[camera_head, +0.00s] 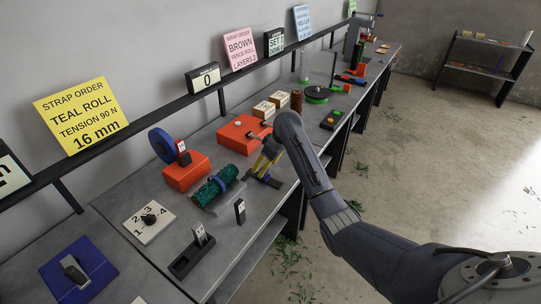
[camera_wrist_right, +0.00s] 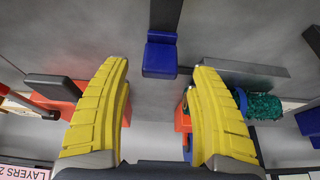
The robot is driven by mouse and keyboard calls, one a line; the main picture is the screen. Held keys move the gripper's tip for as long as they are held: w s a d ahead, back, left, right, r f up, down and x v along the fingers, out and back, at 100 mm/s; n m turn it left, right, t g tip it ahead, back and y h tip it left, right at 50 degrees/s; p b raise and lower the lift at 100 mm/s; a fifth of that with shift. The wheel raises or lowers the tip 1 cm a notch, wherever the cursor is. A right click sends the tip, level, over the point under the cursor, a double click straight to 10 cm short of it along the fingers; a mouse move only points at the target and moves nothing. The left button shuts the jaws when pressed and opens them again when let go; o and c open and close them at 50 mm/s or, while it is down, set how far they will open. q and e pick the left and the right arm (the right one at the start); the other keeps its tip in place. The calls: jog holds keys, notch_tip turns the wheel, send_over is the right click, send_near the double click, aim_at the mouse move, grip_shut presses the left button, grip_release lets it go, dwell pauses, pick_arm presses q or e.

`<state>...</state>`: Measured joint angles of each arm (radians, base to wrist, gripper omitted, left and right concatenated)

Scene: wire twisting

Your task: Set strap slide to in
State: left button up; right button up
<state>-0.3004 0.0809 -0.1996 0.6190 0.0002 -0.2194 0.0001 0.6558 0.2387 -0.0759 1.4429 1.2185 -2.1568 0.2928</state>
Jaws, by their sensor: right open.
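A blue block (camera_wrist_right: 160,58) sits at the end of a dark rail (camera_wrist_right: 166,14) in the right wrist view; it looks like the strap slide, though no label on it shows. My right gripper (camera_wrist_right: 160,75) is open, its yellow fingers on either side of the block in that view, with nothing between them; whether they touch it cannot be told. In the head view my right gripper (camera_head: 262,164) is low over the bench beside the teal roll (camera_head: 213,190) and partly covers the slide. My left gripper is not in view.
The teal roll with its blue strap (camera_wrist_right: 241,101) stands close on one side of my gripper, and an orange unit with dark levers (camera_head: 244,134) on the other. A blue reel (camera_head: 163,146), a numbered dial plate (camera_head: 149,221) and a dark holder (camera_head: 192,257) occupy the nearer bench.

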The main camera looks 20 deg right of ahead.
jog(key=v, duration=0.9)
